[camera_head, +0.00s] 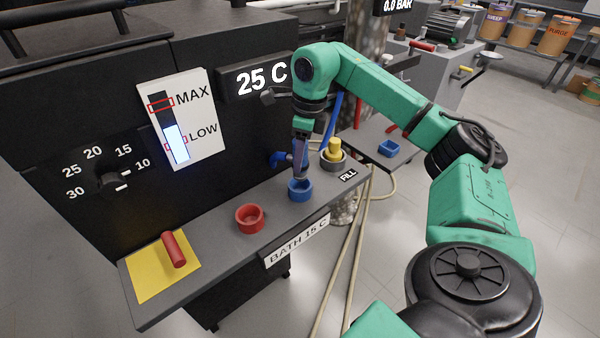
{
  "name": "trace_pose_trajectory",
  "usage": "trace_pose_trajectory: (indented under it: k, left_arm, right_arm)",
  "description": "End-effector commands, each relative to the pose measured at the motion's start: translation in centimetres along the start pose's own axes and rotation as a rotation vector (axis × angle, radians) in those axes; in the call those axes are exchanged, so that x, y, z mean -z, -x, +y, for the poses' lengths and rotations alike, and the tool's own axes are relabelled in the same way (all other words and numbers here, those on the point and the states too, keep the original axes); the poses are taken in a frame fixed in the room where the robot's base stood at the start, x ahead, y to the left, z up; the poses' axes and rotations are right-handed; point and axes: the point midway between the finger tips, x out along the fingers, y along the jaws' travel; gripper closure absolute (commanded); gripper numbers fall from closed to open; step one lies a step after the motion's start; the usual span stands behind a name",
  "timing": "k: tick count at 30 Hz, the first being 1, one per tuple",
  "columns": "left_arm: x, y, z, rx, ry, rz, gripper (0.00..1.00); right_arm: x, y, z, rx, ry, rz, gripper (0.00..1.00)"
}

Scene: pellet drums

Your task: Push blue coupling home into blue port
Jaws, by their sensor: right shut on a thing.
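The blue port (299,192) is a short open ring on the grey bench ledge (205,240), right of the red port (250,219). My right gripper (299,168) points down just above the blue port and is shut on the blue coupling (279,158). Blue parts of the coupling show beside the fingers, and a blue hose (336,113) shows behind the gripper. The fingers hide much of the coupling, so I cannot tell whether its lower end is inside the ring. My left gripper is not in view.
A yellow coupling (334,150) sits in a grey port beside the FILL label (348,175). The black bath cabinet rises behind, with a 25 C display (256,78). Pale hoses hang at the right.

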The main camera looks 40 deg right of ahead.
Motion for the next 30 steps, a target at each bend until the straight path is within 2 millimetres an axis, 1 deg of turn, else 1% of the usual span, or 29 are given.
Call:
trace_pose_trajectory:
  k: [2,5,9,10,12,17,22,23,24,25,30]
  left_arm:
    - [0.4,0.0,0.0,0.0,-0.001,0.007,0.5]
    - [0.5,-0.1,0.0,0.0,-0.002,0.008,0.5]
    - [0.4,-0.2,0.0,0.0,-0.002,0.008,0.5]
    - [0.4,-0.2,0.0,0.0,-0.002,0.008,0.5]
    - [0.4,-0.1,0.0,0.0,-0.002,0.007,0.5]
    - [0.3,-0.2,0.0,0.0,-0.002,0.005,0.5]
    - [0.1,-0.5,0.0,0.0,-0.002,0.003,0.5]
    - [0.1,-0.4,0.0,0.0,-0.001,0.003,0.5]
    - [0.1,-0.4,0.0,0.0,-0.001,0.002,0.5]
    - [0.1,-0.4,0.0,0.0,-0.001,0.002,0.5]
    - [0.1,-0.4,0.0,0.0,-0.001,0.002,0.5]
  right_arm:
    - [0.1,-0.9,0.0,0.0,0.0,0.0,1.0]
    - [0.3,-2.1,0.0,-0.001,0.0,0.001,1.0]
    - [0.6,-4.8,0.0,-0.002,0.001,0.001,1.0]
    - [0.7,-5.2,0.0,-0.001,0.0,0.001,1.0]
    - [0.7,-5.5,0.0,0.0,0.001,-0.003,1.0]
    - [0.6,-5.5,0.0,0.001,0.001,-0.003,1.0]
    - [0.7,-6.0,0.0,0.0,0.001,-0.002,1.0]
    - [0.7,-6.0,0.0,0.0,0.001,-0.001,0.45]
    - [0.7,-5.9,0.0,0.0,0.001,-0.001,0.3]
    - [0.7,-5.9,0.0,0.0,0.001,-0.001,0.27]
    - [0.7,-5.9,0.0,0.0,0.001,-0.002,0.27]
